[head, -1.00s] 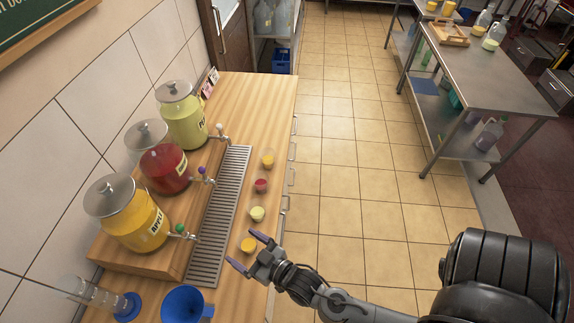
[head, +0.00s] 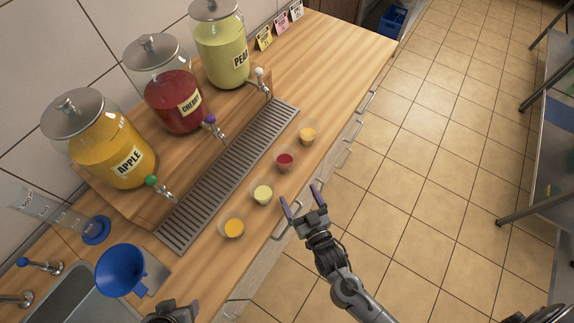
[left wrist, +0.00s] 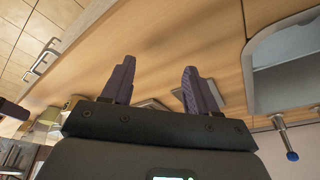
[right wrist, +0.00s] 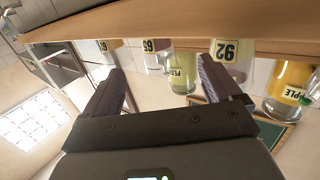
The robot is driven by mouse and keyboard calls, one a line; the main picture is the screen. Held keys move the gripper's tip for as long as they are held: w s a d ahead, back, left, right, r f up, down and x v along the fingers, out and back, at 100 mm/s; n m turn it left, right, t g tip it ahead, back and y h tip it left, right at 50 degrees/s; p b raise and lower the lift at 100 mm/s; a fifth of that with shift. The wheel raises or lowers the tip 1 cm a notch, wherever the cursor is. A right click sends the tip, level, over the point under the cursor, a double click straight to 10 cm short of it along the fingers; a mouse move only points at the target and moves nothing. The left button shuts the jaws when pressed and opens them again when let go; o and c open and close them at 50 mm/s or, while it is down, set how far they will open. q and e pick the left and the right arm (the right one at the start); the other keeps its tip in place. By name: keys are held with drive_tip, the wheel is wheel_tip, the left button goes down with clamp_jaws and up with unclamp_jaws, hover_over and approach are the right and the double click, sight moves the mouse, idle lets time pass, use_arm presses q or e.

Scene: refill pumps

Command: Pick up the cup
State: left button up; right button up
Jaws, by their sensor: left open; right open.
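Several small clear cups stand in a row along the counter's front edge. From near to far in the head view they are an orange cup (head: 232,229), a pale yellow-green cup (head: 262,194), a red cup (head: 285,160) and another orange cup (head: 308,136). My right gripper (head: 300,195) is open and empty, just off the counter edge beside the pale cup, not touching it. In the right wrist view (right wrist: 158,72), cups with yellow number labels show beyond its fingers. My left gripper (left wrist: 157,68) is open and empty; only part of it shows at the head view's bottom edge.
Apple (head: 115,140), cherry (head: 172,88) and pear (head: 221,45) jars with taps stand on a wooden step behind a drip grate (head: 230,175). A blue funnel (head: 120,270), clear cylinder (head: 50,208) and sink (head: 75,300) are near left.

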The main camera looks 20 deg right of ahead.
sight(288, 169)
drive_tip(key=w, duration=0.6)
drive_tip(key=shift+d, duration=0.3)
drive_tip(key=shift+w, duration=2.35)
drive_tip(key=c, duration=1.2)
